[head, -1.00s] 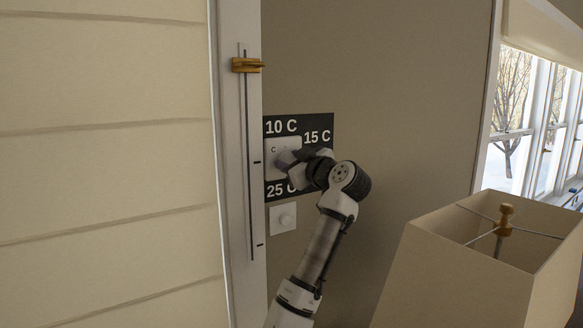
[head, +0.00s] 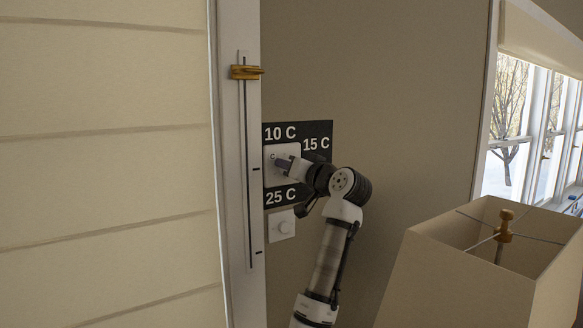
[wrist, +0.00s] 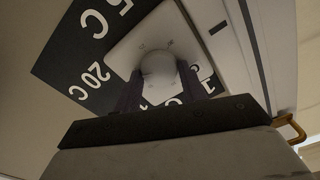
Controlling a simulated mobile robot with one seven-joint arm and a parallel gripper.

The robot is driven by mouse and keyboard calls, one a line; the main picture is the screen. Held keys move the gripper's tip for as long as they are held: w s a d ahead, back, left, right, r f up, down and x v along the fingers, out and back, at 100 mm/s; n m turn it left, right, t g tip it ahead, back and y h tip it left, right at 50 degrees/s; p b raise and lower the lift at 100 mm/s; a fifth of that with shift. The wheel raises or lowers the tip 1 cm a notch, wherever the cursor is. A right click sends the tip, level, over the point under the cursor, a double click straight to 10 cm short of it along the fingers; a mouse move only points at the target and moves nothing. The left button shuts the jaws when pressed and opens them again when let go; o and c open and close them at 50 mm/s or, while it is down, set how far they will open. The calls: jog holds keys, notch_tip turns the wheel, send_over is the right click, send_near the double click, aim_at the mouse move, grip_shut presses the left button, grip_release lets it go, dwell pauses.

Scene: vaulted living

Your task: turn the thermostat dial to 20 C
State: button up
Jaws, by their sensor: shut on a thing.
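The thermostat is a white plate (head: 270,178) on a black panel (head: 322,130) on the wall. In the head view the panel reads 10 C at the top, 15 C at upper right and 25 C at the bottom; my arm covers part of its right side. My gripper (head: 284,163) reaches the plate from the right. In the wrist view the round pale dial (wrist: 158,66) sits between the fingers of my gripper (wrist: 160,78), which are shut on it. The 20 C label (wrist: 90,82) shows left of the dial there. I cannot make out the dial's pointer.
A small white plate with a round knob (head: 283,226) is on the wall just below the panel. A wooden slider (head: 246,72) sits on the white trim to the left. A lampshade (head: 470,260) fills the lower right, close to my arm.

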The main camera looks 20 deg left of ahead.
jog(key=shift+m, duration=0.6)
jog(key=o, duration=1)
jog(key=shift+c, duration=0.2)
jog(key=b+v, duration=0.5)
jog(key=v, duration=0.9)
jog(key=shift+a, duration=0.1)
